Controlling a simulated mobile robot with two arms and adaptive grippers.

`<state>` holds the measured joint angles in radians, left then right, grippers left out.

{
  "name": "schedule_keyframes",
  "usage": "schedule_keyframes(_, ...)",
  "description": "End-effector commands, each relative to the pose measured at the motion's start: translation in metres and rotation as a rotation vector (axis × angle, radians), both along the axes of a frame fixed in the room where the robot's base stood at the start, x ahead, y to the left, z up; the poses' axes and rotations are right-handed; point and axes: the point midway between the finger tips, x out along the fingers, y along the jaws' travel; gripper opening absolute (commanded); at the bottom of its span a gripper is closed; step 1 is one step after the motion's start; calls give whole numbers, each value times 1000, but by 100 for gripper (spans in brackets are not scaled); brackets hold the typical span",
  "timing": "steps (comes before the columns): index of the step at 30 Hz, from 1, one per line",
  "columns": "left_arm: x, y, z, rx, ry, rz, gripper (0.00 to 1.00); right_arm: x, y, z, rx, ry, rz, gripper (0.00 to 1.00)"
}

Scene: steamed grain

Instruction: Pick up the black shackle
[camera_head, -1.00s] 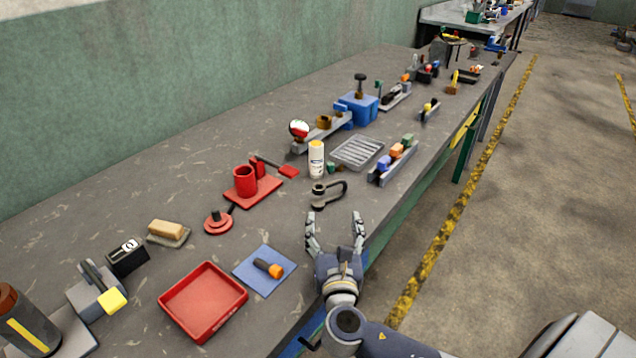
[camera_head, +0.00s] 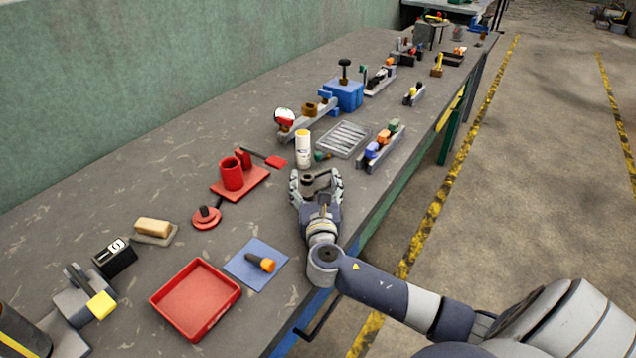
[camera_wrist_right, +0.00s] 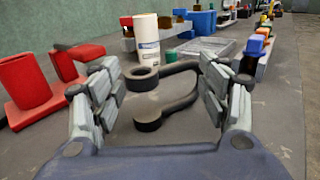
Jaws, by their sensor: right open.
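The black shackle (camera_wrist_right: 183,104) lies on the grey table, between the fingers of my right gripper (camera_wrist_right: 158,95) in the right wrist view. In the head view the shackle (camera_head: 309,181) is partly hidden by my right gripper (camera_head: 316,182). The right gripper is open, with a finger on either side of the shackle. My left gripper is not in view.
A white bottle (camera_head: 303,149) stands just beyond the shackle. A red cup (camera_head: 232,174) on a red base is to the left. A grey grate (camera_head: 343,139) and a rack of coloured blocks (camera_head: 380,146) lie beyond. A red tray (camera_head: 196,297) and a blue mat (camera_head: 242,268) are nearer.

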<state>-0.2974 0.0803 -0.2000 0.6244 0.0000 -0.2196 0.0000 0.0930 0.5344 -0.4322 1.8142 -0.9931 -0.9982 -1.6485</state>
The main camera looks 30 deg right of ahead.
Motion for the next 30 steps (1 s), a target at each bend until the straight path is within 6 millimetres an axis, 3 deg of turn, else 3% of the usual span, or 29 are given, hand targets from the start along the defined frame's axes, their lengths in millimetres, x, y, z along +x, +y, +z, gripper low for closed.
schedule_keyframes(3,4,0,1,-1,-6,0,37,9,-5,0,0,0,-1,69)
schedule_keyframes(11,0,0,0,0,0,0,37,10,-6,0,1,0,0,67)
schedule_keyframes(18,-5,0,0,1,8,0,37,10,-6,0,1,0,0,13)
schedule_keyframes(30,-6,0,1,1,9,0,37,10,-6,4,2,-1,-1,10)
